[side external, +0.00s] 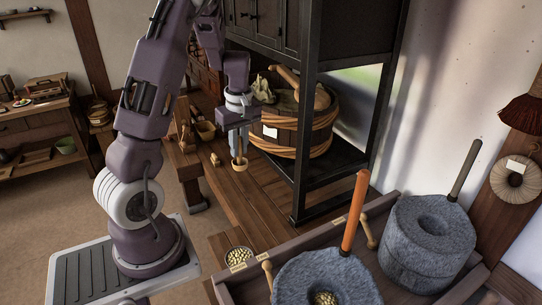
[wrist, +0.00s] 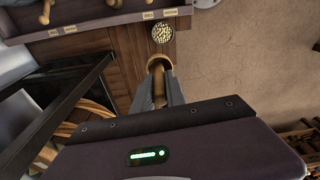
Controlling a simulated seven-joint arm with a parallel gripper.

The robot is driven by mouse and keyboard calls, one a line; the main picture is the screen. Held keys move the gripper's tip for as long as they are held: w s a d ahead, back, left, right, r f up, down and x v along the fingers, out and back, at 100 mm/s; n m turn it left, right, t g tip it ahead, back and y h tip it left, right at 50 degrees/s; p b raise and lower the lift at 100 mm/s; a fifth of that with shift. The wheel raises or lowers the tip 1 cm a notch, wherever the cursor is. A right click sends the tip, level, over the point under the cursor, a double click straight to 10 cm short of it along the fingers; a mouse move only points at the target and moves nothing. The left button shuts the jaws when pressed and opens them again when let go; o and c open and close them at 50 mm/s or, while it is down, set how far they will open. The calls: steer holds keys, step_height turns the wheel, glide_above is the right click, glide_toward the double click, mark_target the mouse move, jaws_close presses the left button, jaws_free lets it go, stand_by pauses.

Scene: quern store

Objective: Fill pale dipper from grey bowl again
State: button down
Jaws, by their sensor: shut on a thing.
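My gripper (side external: 238,138) is shut on the pale dipper (side external: 240,162), pointing down with the dipper's cup below the fingers. In the wrist view my fingers (wrist: 161,95) close around the dipper's upright handle, and the cup (wrist: 159,63) shows at their far end. I cannot tell whether anything is in the cup. The grey bowl (side external: 239,258), full of pale beans or grains, stands on the wooden bench near the front, well apart from the dipper. It also shows in the wrist view (wrist: 162,33), beyond the cup.
A stone quern (side external: 322,278) with an orange handle and a second quern (side external: 428,240) stand in a wooden tray at the right. A black frame (side external: 304,150) holds a large wooden tub (side external: 292,132). The bench (side external: 236,205) between dipper and bowl is clear.

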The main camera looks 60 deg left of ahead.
steer(key=shift+n, duration=0.5)
steer(key=s+f, duration=0.1)
steer(key=f, duration=1.5)
steer(key=a+f, duration=0.1)
steer(key=f, duration=1.4)
steer(key=s+a+f, duration=0.1)
steer(key=f, duration=1.5)
steer(key=shift+s+a+f, duration=0.2)
steer(key=shift+s+f, duration=0.1)
steer(key=shift+f, duration=0.05)
step_height(320, 180, up, 8)
steer(key=shift+f, duration=0.15)
